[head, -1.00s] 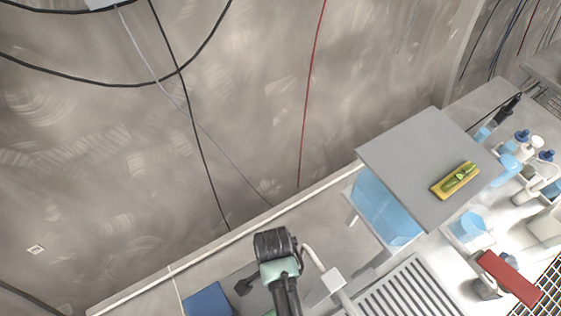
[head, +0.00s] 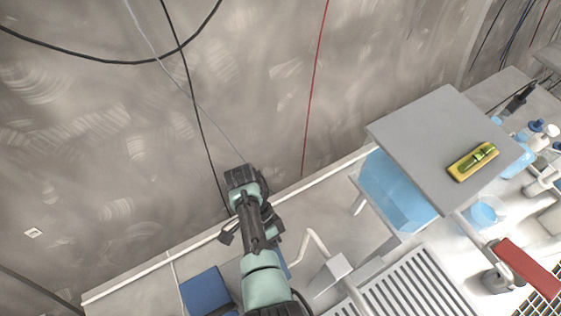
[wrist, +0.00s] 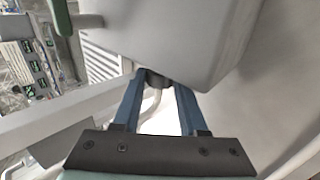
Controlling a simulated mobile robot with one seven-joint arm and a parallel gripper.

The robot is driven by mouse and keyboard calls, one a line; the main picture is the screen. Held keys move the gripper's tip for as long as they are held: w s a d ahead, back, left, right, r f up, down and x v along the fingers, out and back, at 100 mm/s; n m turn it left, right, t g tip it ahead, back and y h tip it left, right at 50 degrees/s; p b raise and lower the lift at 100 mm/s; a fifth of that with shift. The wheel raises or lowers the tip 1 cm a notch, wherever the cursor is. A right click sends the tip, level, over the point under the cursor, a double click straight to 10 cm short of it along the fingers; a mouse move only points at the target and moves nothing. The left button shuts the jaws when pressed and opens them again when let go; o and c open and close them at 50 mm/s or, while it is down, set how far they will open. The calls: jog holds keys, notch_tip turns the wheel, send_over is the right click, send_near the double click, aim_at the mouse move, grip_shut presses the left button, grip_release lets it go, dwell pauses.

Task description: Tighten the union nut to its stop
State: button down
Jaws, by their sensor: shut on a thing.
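In the wrist view, my gripper (wrist: 160,84) has its two blue fingers closing in on a small dark round piece (wrist: 154,78), which looks like the union nut. It sits right under the edge of a large pale grey block (wrist: 190,40). A thin pale pipe (wrist: 151,103) shows between the fingers below it. The fingertips partly hide the piece, so I cannot tell how far it is turned. In the head view my own arm covers the fingertips and the nut. A bent white pipe (head: 316,241) and a white box (head: 336,268) stand just right of my arm.
A grey raised shelf (head: 425,145) over a light-blue bin (head: 392,195) stands to the right, with a yellow level (head: 472,162) on it. A slotted grate (head: 420,290), a red-handled part (head: 527,268) and a blue pad (head: 208,291) lie nearby. The wall (head: 110,130) is behind.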

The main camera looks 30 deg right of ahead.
jog(key=shift+w+f+g+b, duration=0.15)
jog(key=shift+f+g+b, duration=0.4)
jog(key=shift+g+b, duration=0.95)
jog(key=shift+r+b, duration=0.2)
jog(key=shift+b, duration=0.9)
jog(key=shift+c, duration=2.2)
grip_release()
jog(key=shift+r, duration=0.1)
jog(key=shift+r, duration=0.1)
